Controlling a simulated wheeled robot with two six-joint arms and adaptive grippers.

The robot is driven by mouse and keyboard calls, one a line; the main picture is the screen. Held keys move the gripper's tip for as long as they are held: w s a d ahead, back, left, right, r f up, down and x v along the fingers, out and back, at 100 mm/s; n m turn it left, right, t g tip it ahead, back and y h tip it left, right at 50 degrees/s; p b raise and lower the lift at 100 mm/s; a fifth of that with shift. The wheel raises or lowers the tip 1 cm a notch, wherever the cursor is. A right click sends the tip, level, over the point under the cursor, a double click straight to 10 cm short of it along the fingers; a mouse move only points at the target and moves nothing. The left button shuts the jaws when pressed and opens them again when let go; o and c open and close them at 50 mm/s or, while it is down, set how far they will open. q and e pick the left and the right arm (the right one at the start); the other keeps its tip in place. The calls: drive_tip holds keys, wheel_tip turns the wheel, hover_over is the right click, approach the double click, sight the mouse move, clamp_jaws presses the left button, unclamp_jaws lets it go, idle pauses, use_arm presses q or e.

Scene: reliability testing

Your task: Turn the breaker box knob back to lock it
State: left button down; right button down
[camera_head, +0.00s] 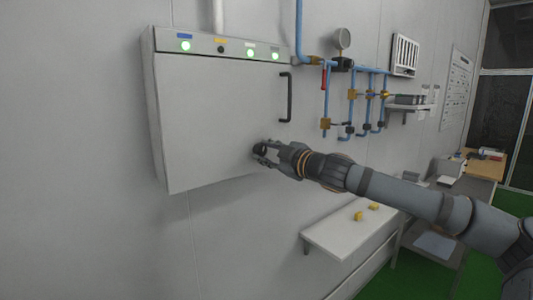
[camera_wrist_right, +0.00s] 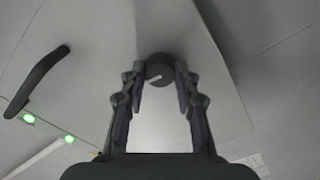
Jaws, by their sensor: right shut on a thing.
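The breaker box (camera_head: 215,115) is a grey wall cabinet with its door closed. Its black knob (camera_head: 259,149) is low on the right side of the door. My right gripper (camera_head: 266,153) reaches in from the right and is shut on the knob. In the right wrist view the knob (camera_wrist_right: 159,70) is round and dark with a pale mark line, between the two fingers (camera_wrist_right: 160,92). A black bar handle (camera_head: 286,97) is on the door above the knob; it also shows in the right wrist view (camera_wrist_right: 42,82). My left gripper is not in view.
Green lights (camera_head: 185,46) line the box's top strip. Blue pipes (camera_head: 351,95) with valves and a gauge (camera_head: 342,39) are on the wall to the right. A white shelf (camera_head: 340,236) with yellow pieces (camera_head: 359,216) is below my right arm. The wall left of the box is clear.

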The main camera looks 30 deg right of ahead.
drive_tip(key=shift+n, duration=1.1)
drive_tip(key=c, duration=1)
unclamp_jaws()
drive_tip(key=shift+r, duration=0.15)
